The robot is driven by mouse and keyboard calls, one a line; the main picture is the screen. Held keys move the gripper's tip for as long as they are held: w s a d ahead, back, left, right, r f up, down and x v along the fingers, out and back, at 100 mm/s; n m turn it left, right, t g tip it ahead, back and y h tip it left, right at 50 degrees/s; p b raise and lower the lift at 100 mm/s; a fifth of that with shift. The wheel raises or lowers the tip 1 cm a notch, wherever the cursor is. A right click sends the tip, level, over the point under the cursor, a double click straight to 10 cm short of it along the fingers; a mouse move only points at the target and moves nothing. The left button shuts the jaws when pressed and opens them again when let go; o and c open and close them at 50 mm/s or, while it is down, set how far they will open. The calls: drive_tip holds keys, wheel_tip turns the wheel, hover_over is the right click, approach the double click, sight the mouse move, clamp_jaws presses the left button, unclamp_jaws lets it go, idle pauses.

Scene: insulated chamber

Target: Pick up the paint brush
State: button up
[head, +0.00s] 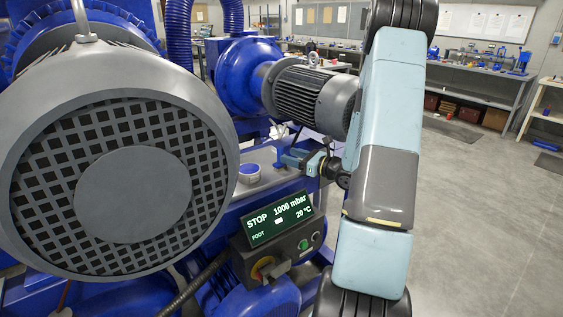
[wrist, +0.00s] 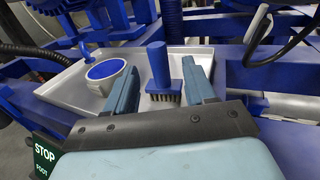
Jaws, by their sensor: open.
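In the wrist view, the paint brush (wrist: 158,68) has a blue handle and dark bristles at its lower end. It appears upright over the tray (wrist: 72,90), between the two fingers of my gripper (wrist: 160,68). A gap shows on each side of the brush, and the fingers are open. I cannot tell how far ahead of the fingertips it is. A white pot of blue paint (wrist: 108,78) sits in the tray left of the brush. In the head view, my gripper (head: 290,160) reaches left over the tray beside the pot (head: 249,174); the brush cannot be made out there.
A control box with a display (head: 277,220) stands just in front of the tray. A large grey-and-blue motor (head: 135,190) is at left, and a smaller grey motor (head: 308,95) behind. Blue frame beams and a dark hose (wrist: 285,45) surround the tray. Open floor (head: 470,230) lies to the right.

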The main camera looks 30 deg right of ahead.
sight(280, 165)
drive_tip(key=shift+r+x, duration=0.15)
drive_tip(key=shift+x, duration=1.15)
drive_tip(key=shift+r+x, duration=0.1)
drive_tip(key=shift+x, duration=1.25)
clamp_jaws()
